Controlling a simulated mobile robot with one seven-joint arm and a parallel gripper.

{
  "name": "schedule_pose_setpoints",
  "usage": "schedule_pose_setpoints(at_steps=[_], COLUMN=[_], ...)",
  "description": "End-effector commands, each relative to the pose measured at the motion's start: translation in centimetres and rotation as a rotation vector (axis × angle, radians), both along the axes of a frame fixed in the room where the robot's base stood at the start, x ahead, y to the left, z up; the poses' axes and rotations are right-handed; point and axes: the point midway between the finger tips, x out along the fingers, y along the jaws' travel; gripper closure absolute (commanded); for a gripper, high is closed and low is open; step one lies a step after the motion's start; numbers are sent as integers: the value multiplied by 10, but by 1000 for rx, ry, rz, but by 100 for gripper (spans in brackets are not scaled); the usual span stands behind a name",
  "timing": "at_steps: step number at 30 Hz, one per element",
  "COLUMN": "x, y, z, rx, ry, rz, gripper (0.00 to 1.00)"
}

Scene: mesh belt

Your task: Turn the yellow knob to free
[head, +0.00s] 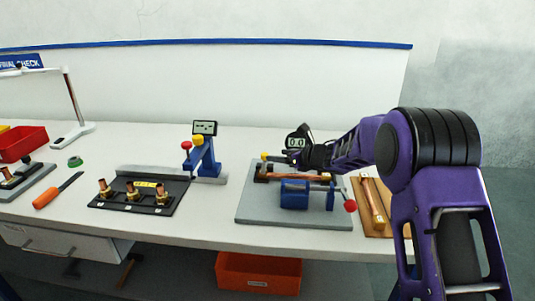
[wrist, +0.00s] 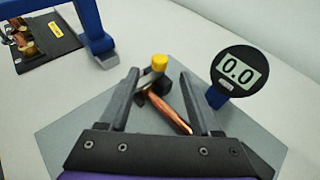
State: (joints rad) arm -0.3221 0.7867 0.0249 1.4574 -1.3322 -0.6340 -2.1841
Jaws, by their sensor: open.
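The yellow knob (wrist: 159,62) stands upright on a black block at the back of a grey plate, seen between my fingers in the wrist view. In the head view the knob (head: 264,156) is small, just left of my gripper. My gripper (wrist: 158,85) is open, with its two fingers apart and the knob beyond and between their tips; no contact shows. A copper tube (wrist: 168,113) runs from the black block toward my gripper. In the head view my gripper (head: 301,158) is above the fixture, partly hiding it. I cannot read the knob's setting.
A round gauge (wrist: 238,73) reading 0.0 stands close to my right finger. A blue clamp (head: 294,194) with a red ball handle (head: 350,205) sits at the plate's front. A blue stand (head: 205,158) and a black fitting board (head: 140,196) lie left.

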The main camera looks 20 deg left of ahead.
Motion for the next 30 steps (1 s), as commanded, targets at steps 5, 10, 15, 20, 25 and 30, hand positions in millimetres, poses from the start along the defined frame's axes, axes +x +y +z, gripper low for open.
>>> schedule_pose_setpoints(at_steps=[5,10,15,20,25,30], x=[17,28,33,34,34,34], y=[29,46,54,56,56,56], z=[-13,-22,-26,-27,-27,-27], rx=[-1,0,-1,0,0,0], ry=[0,0,1,0,0,0], rz=[2,0,0,-1,-1,0], gripper=[36,36,36,36,37,68])
